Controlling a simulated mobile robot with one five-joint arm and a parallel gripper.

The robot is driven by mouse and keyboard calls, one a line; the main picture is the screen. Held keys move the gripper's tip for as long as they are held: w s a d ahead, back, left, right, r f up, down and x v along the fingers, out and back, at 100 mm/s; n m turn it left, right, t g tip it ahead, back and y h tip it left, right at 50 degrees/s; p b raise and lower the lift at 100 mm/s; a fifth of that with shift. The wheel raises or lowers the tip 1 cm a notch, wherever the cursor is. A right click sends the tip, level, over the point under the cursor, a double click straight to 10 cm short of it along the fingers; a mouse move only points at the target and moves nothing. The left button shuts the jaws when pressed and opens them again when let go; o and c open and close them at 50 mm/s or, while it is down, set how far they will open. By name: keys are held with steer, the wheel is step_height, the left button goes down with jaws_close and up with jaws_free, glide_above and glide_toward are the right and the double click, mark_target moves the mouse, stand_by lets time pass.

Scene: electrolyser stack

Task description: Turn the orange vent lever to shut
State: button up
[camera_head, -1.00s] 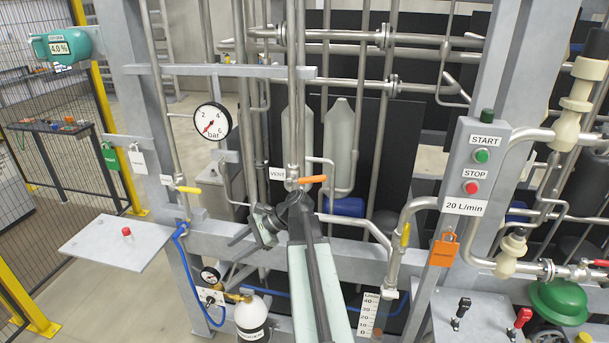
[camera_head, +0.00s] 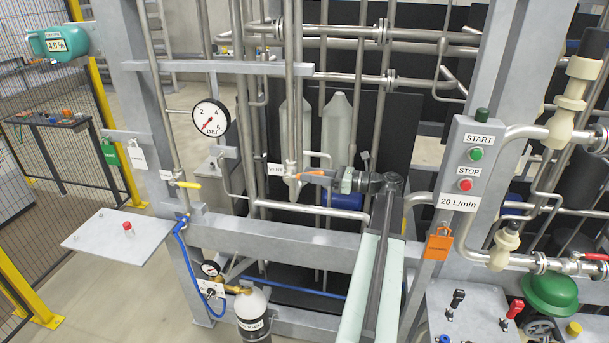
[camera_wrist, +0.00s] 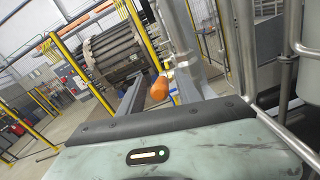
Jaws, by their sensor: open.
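The orange vent lever (camera_head: 314,173) sits on the vertical pipe beside the VENT label (camera_head: 275,168) and points right, roughly level. My gripper (camera_head: 318,178) comes at it from the right, fingers pointing left. In the wrist view, the lever's rounded orange end (camera_wrist: 159,88) shows between the two open fingers of my gripper (camera_wrist: 157,84), nearer the right finger. I cannot tell whether a finger touches it. In the head view, the fingers overlap the lever and partly hide it.
A pressure gauge (camera_head: 211,117) is at left, with a yellow-handled valve (camera_head: 187,185) below. Pipes and a grey frame beam (camera_head: 275,240) surround the lever closely. The START/STOP box (camera_head: 470,160) and an orange padlock (camera_head: 438,243) are at right.

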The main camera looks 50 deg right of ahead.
steer(key=shift+x, duration=1.1)
jaws_close()
stand_by(0.6)
